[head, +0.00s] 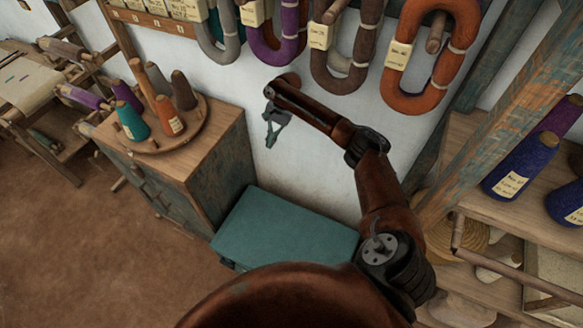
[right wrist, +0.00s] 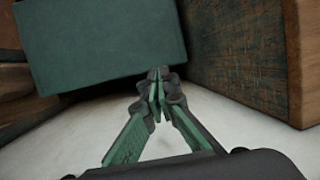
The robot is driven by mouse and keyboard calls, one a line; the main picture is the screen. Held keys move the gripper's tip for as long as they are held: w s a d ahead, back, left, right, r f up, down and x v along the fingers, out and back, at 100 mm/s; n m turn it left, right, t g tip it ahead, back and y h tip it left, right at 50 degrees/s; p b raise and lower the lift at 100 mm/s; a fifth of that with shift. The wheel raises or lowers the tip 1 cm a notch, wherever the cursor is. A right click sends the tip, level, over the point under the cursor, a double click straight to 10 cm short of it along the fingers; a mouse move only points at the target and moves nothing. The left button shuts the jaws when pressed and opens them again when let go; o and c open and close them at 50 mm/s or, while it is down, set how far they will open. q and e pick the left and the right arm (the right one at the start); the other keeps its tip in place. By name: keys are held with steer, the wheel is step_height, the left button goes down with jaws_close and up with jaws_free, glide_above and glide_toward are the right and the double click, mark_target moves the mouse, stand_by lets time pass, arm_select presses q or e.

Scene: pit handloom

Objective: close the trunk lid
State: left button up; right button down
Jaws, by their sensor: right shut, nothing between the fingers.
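The teal trunk (head: 290,225) stands on the floor against the white wall, right of the wooden cabinet. Its lid shows as a flat teal top and looks down. My own brown arm and body hide its near right part, and no seam can be made out. In the right wrist view a plain teal face of the trunk (right wrist: 100,40) fills the upper left. My right gripper (head: 272,128) is shut and empty, in front of the wall, above and behind the trunk in the picture. Its fingertips (right wrist: 158,78) meet just below the trunk's edge in the wrist view; contact cannot be told. My left gripper is out of view.
The wooden cabinet (head: 195,165) carries a round tray (head: 150,148) with yarn cones. Yarn hanks (head: 345,50) hang on the wall above my right arm. Shelves with blue cones (head: 513,165) stand at the right. The brown floor (head: 100,260) at lower left is open.

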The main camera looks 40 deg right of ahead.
steer(key=s+d+r+n+g+h+b, duration=0.1)
steer(key=s+d+r+h+b, duration=0.3)
steer(key=d, duration=0.3)
arm_select(q)
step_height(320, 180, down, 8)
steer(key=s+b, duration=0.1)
steer(key=b, duration=0.1)
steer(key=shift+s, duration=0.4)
arm_select(e)
steer(key=s+a+f, duration=0.3)
steer(key=f, duration=0.7)
steer(key=shift+s+a+y, duration=0.2)
steer(key=shift+s+y, duration=0.2)
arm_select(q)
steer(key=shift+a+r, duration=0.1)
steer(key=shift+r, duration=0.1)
